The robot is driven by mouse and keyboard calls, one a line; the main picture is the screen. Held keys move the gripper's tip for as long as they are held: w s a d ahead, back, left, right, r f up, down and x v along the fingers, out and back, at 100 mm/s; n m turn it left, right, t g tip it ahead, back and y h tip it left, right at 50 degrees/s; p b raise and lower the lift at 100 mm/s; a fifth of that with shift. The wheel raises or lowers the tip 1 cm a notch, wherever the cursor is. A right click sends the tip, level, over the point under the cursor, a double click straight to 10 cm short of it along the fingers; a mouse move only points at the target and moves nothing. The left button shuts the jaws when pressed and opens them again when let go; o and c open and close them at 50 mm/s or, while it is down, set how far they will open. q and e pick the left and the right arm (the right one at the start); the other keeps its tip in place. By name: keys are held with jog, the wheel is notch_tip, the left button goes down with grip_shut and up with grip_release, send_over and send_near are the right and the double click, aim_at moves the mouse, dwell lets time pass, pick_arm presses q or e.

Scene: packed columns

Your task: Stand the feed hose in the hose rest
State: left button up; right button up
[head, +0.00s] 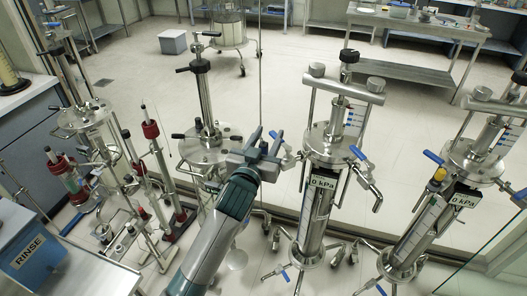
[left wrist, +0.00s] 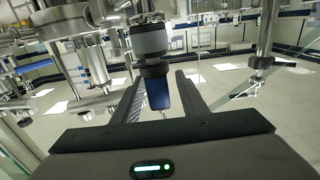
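My left gripper (head: 266,141) is among the packed steel columns in the middle of the head view. In the left wrist view its two dark fingers (left wrist: 160,88) stand apart. A blue lever-like piece (left wrist: 157,96) under a grey and black fitting (left wrist: 151,42) shows between or just beyond the fingers, with a gap on each side. I cannot tell how deep it sits between them. I cannot pick out the feed hose or the hose rest for sure in either view. My right gripper is not in view.
A steel column with a 0 kPa display (head: 322,182) stands close right of my gripper, with blue-handled valves. Another such column (head: 425,225) is farther right. Red-clamped stands (head: 152,130) and a RINSE box (head: 30,255) are at left. Open floor (head: 270,75) lies behind.

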pick_arm(q)
jog(key=shift+c, duration=0.6)
grip_shut()
jog(key=shift+r, duration=0.15)
